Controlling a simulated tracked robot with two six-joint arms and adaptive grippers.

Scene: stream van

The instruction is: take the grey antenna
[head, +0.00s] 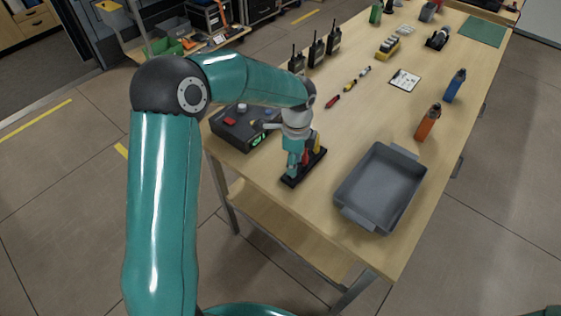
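My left gripper (293,165) points down over a small black stand (296,181) near the table's left edge. A red piece (304,157) and a yellow piece (316,142) stand upright in the stand beside the gripper. I cannot make out a grey antenna; the gripper and wrist cover part of the stand. The fingers are too small and overlapped to tell whether they are open or shut, or hold anything. My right gripper is not in view.
A dark box (238,132) with a green display stands left of the stand. A grey tray (379,187) lies to the right. Several black radios (315,50) stand farther back. Orange (428,123) and blue (455,86) bottles stand at the right. The table's middle has bare room.

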